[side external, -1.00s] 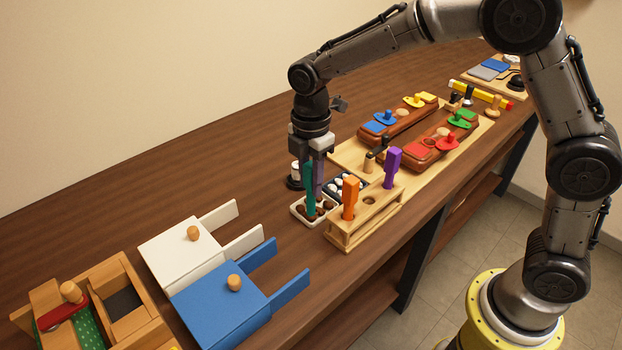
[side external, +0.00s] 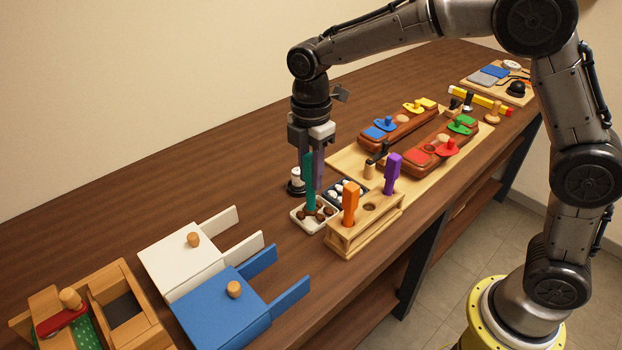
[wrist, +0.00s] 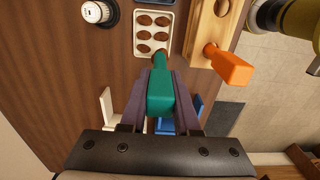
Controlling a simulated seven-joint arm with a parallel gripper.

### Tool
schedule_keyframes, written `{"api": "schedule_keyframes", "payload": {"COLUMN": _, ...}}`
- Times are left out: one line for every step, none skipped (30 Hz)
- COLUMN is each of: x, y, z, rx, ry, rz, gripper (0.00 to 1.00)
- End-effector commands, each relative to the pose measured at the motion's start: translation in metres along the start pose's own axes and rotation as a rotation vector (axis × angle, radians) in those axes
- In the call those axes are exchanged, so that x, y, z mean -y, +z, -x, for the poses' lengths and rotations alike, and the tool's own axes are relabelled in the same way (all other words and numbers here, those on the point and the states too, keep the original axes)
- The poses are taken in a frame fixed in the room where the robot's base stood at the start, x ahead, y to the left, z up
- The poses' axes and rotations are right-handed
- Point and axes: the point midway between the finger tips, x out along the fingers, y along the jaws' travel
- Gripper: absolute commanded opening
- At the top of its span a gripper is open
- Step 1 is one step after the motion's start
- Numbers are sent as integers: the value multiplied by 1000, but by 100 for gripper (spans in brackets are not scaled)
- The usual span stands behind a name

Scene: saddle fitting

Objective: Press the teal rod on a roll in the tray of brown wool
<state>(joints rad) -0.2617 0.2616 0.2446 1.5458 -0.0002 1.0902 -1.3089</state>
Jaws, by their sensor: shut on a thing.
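My gripper (side external: 311,175) points down and is shut on the teal rod (side external: 309,185). In the wrist view my gripper's fingers (wrist: 160,90) flank the teal rod (wrist: 161,98) on both sides. The white tray (side external: 297,219) with several brown wool rolls (side external: 327,211) lies under the rod. In the wrist view the tray (wrist: 138,33) is ahead of the fingers, and the rod's narrow tip is over its near edge, by the nearest rolls (wrist: 143,51). I cannot tell whether the tip touches a roll.
A wooden rack (side external: 345,244) with an orange rod (side external: 350,203) and a purple rod (side external: 393,174) stands close to the right. A dark tray (side external: 334,186) of white rolls and a black-and-white round piece (side external: 296,182) are behind. White (side external: 170,243) and blue (side external: 208,305) boxes lie left.

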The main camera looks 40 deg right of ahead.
Motion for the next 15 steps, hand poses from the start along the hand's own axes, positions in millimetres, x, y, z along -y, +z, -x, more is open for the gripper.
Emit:
{"api": "schedule_keyframes", "payload": {"x": -1, "y": 0, "z": 4, "rx": -1, "ry": 4, "rz": 0, "gripper": 0}}
{"api": "schedule_keyframes", "payload": {"x": 0, "y": 0, "z": 6, "rx": -1, "ry": 3, "rz": 0, "gripper": 0}}
{"api": "schedule_keyframes", "payload": {"x": 0, "y": 0, "z": 9, "rx": -1, "ry": 2, "rz": 0, "gripper": 0}}
{"api": "schedule_keyframes", "payload": {"x": 0, "y": 0, "z": 11, "rx": -1, "ry": 3, "rz": 0, "gripper": 0}}
{"api": "schedule_keyframes", "payload": {"x": 0, "y": 0, "z": 13, "rx": -1, "ry": 3, "rz": 0, "gripper": 0}}
{"api": "schedule_keyframes", "payload": {"x": 0, "y": 0, "z": 15, "rx": -1, "ry": 3, "rz": 0, "gripper": 0}}
{"api": "schedule_keyframes", "payload": {"x": 0, "y": 0, "z": 17, "rx": -1, "ry": 3, "rz": 0, "gripper": 0}}
{"api": "schedule_keyframes", "payload": {"x": 0, "y": 0, "z": 19, "rx": -1, "ry": 3, "rz": 0, "gripper": 0}}
{"api": "schedule_keyframes", "payload": {"x": 0, "y": 0, "z": 22, "rx": -1, "ry": 3, "rz": 0, "gripper": 0}}
{"api": "schedule_keyframes", "payload": {"x": -1, "y": 0, "z": 23, "rx": -1, "ry": 3, "rz": 0, "gripper": 0}}
{"api": "schedule_keyframes", "payload": {"x": -1, "y": 0, "z": 25, "rx": -1, "ry": 4, "rz": 0, "gripper": 0}}
{"api": "schedule_keyframes", "payload": {"x": 0, "y": 0, "z": 28, "rx": -1, "ry": 3, "rz": 0, "gripper": 0}}
{"api": "schedule_keyframes", "payload": {"x": 0, "y": 0, "z": 29, "rx": -1, "ry": 2, "rz": 0, "gripper": 0}}
{"api": "schedule_keyframes", "payload": {"x": 0, "y": 0, "z": 30, "rx": 0, "ry": 2, "rz": 0, "gripper": 0}}
{"api": "schedule_keyframes", "payload": {"x": 0, "y": 0, "z": 32, "rx": 0, "ry": 2, "rz": 0, "gripper": 0}}
